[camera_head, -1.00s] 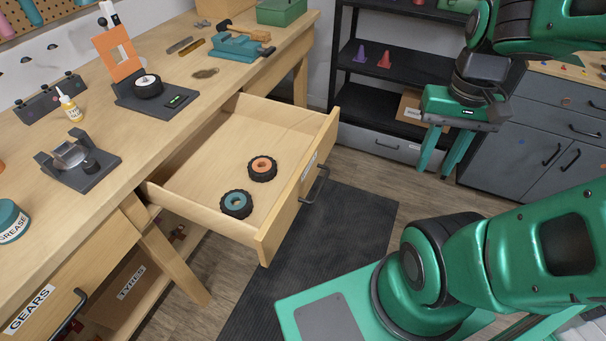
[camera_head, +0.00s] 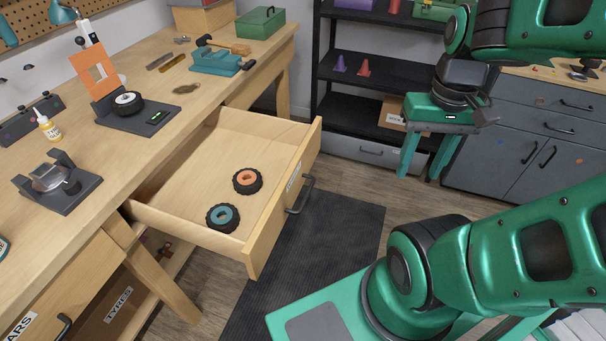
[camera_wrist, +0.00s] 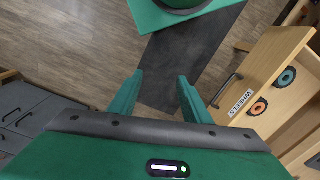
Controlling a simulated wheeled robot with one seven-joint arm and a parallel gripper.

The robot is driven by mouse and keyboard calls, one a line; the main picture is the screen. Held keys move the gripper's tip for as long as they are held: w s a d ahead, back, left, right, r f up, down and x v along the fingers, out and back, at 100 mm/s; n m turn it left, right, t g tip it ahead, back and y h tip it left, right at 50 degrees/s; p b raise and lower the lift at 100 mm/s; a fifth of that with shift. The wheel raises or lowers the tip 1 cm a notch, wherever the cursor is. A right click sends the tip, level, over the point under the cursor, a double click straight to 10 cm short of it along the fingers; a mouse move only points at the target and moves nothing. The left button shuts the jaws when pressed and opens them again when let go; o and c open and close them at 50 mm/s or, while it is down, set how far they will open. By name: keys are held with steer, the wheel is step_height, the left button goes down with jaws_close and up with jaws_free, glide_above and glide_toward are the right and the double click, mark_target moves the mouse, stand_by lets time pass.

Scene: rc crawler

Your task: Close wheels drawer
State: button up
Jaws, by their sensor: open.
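The wheels drawer (camera_head: 262,208) is pulled out from the workbench, with a dark bar handle (camera_head: 300,195) on its front. Two wheels lie inside it: one with an orange hub (camera_head: 248,181) and one with a blue hub (camera_head: 223,217). My gripper (camera_head: 425,150) hangs pointing down in the air to the right of the drawer, well apart from it. In the wrist view the open, empty fingers of my gripper (camera_wrist: 158,95) point at the floor. The drawer's WHEELS label (camera_wrist: 240,103) and handle (camera_wrist: 227,90) show to their right.
The workbench (camera_head: 95,195) holds a vise (camera_head: 215,62), a stand with an orange plate (camera_head: 97,75) and a glue bottle (camera_head: 47,127). A black shelf (camera_head: 345,93) and grey cabinets (camera_head: 500,160) stand behind. The dark floor mat (camera_head: 335,235) before the drawer is clear.

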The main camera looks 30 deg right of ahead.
steer(key=w+n, duration=0.1)
steer(key=n, duration=0.1)
steer(key=w+f+n, duration=0.1)
steer(key=w, duration=0.1)
steer(key=shift+w+a+n+y, duration=0.15)
steer(key=shift+w+n+y, duration=0.15)
steer(key=shift+n, duration=0.1)
jaws_close()
steer(key=w+a+f+n+y, duration=0.1)
steer(key=w+f+n+y, duration=0.2)
steer(key=w+n, duration=0.8)
steer(key=w+a+f+n+y, duration=0.1)
steer(key=w+f+n+y, duration=0.35)
steer(key=n, duration=1.15)
steer(key=w+a+f, duration=0.4)
steer(key=a+f, duration=0.3)
steer(key=a, duration=0.1)
steer(key=shift+w+a+t+h, duration=0.15)
steer(key=shift+a+t+h, duration=0.25)
steer(key=shift+h, duration=0.05)
